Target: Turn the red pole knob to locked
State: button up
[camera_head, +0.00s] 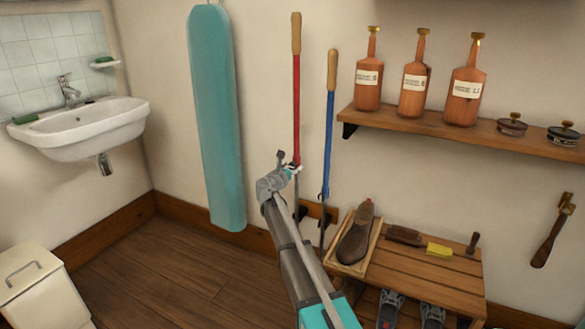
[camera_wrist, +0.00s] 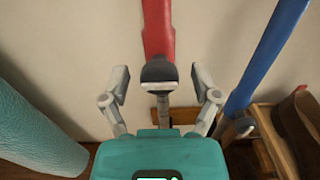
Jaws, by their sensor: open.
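The red pole (camera_head: 297,95) with a wooden top leans upright against the wall in the head view. In the wrist view the lower end of the red pole (camera_wrist: 158,28) comes down to a dark knob (camera_wrist: 159,72), with a thin grey shaft below it. My gripper (camera_wrist: 160,82) is open, with one finger on each side of the knob and visible gaps to both. In the head view my gripper (camera_head: 293,170) is at the lower end of the red pole and hides the knob. The knob's locked or unlocked marking cannot be read.
A blue pole (camera_head: 329,125) stands close on the right. A teal ironing board (camera_head: 215,120) hangs on the left. A wooden bench (camera_head: 430,275) with a shoe (camera_head: 357,235) and brushes stands at the lower right. A shelf (camera_head: 470,132) holds bottles above it.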

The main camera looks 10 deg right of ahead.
grip_shut()
dwell(0.3)
